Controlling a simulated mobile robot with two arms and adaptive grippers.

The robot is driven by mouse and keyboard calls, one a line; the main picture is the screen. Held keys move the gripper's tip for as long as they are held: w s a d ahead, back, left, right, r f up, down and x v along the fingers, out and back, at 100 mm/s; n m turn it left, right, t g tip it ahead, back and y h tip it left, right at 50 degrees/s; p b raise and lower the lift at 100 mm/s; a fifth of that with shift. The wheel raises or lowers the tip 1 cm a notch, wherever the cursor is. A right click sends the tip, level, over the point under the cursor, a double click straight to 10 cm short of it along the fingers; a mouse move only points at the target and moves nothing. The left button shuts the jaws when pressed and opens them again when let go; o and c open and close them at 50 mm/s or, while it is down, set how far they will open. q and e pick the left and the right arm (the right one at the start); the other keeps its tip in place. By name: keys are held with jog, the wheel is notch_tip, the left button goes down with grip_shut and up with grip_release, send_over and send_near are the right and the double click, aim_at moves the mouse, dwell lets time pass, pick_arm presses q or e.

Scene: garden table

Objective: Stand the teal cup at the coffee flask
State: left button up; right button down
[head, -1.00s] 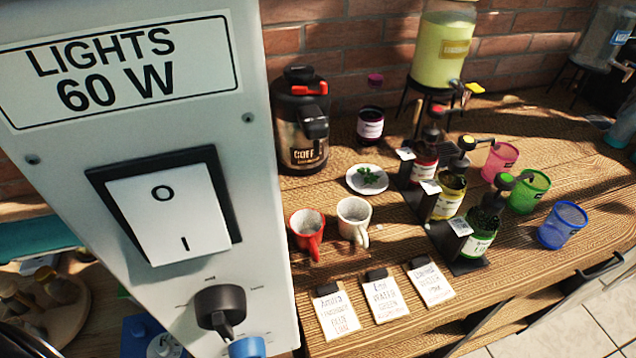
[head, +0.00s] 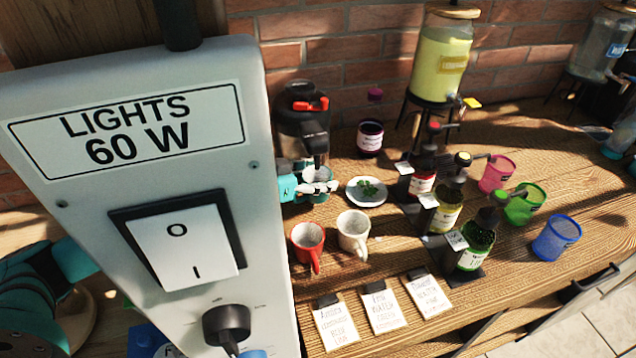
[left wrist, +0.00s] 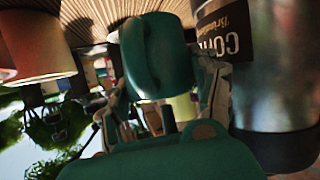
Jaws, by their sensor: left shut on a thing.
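The teal cup (head: 318,174) is in my left gripper (head: 322,187), in front of the black and steel coffee flask (head: 300,128) in the head view. In the left wrist view the cup (left wrist: 150,55) sits between the two fingers, its handle towards the camera. The flask (left wrist: 278,70) is close beside the cup there, on the right. My left gripper is shut on the cup. The cup looks upright; I cannot tell whether its base touches the table. The grey lights box hides most of my left arm. My right gripper is not in view.
The lights box (head: 150,80) fills the left of the head view. A red mug (head: 307,245) and a cream mug (head: 353,232) stand nearer the front. A plate with leaves (head: 367,190) lies right of the cup. Several syrup bottles stand farther right.

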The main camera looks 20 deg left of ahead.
pick_arm(q)
jog(key=shift+w+d, duration=0.15)
jog(key=shift+w, duration=0.05)
notch_tip(320, 180, down, 3)
jog(key=shift+r+p, duration=0.15)
jog(key=shift+p, duration=0.3)
jog(key=shift+f, duration=0.35)
jog(key=shift+f, duration=0.1)
jog(key=shift+f, duration=0.15)
jog(key=o, duration=1)
jog(key=shift+s, duration=0.1)
jog(key=shift+o, duration=0.2)
